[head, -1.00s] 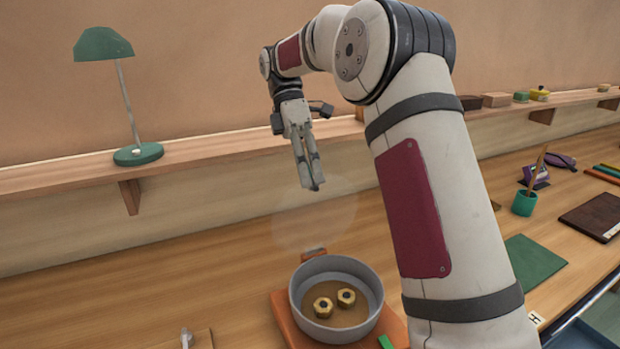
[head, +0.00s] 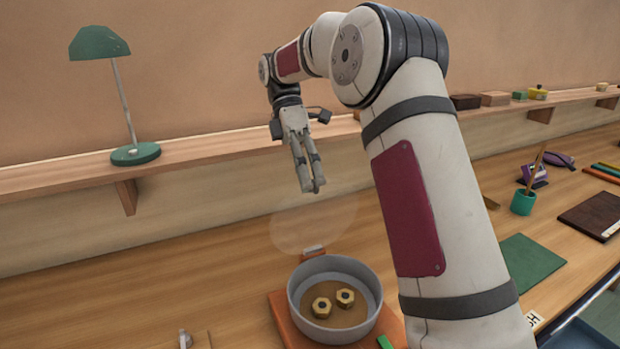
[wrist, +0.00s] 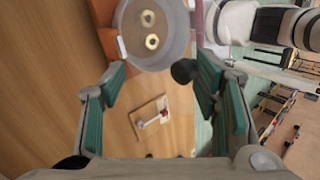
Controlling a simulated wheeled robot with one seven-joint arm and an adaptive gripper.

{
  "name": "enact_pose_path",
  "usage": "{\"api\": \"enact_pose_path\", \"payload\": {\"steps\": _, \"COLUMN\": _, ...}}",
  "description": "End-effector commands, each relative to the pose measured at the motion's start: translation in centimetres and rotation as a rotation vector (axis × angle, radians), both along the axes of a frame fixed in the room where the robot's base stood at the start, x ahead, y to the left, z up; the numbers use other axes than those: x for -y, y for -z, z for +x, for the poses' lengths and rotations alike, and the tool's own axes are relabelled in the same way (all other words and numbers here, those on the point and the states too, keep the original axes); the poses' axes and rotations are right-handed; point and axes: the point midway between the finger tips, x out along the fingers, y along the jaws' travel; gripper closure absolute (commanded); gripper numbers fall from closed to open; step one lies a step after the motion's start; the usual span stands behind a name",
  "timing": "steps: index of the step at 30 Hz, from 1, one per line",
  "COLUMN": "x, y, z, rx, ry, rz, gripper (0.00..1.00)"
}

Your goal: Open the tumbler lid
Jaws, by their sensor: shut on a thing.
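The tumbler (head: 294,290) is a round grey pan with two brass nuts (head: 345,297) inside, on an orange base (head: 283,312). Its clear lid (head: 300,232) stands raised and tilted at the back edge, by the orange hinge (head: 313,252), leaving the tumbler's mouth uncovered. My gripper (head: 314,190) is at the lid's upper edge, above and behind the tumbler, shut on the lid. In the wrist view, a dark round knob (wrist: 184,71) shows between my fingers, beside the right one; the exact contact is hard to see. The tumbler (wrist: 153,58) lies beyond them.
A green lamp (head: 135,154) stands on the wall shelf (head: 60,182) behind my gripper. To the right are a teal pencil cup (head: 523,203), a green mat (head: 530,262) and a dark brown board (head: 598,215). A small wooden board (wrist: 148,121) lies near the tumbler.

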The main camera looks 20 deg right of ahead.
Motion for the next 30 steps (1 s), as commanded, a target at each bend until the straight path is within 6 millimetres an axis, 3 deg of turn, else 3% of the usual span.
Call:
{"api": "enact_pose_path", "payload": {"steps": 5, "x": -0.5, "y": 0.3, "z": -0.3, "rx": 0.021, "ry": -0.004, "rz": 0.010, "gripper": 0.60}}
{"api": "enact_pose_path", "payload": {"steps": 11, "x": -0.6, "y": -0.3, "z": -2.2, "rx": 0.110, "ry": -0.004, "rz": 0.010, "gripper": 0.60}}
{"api": "enact_pose_path", "payload": {"steps": 21, "x": -0.5, "y": -0.1, "z": -7.2, "rx": 0.136, "ry": -0.003, "rz": 0.009, "gripper": 0.60}}
{"api": "enact_pose_path", "payload": {"steps": 30, "x": -0.6, "y": 2.1, "z": -11.3, "rx": 0.137, "ry": -0.003, "rz": 0.005, "gripper": 0.60}}
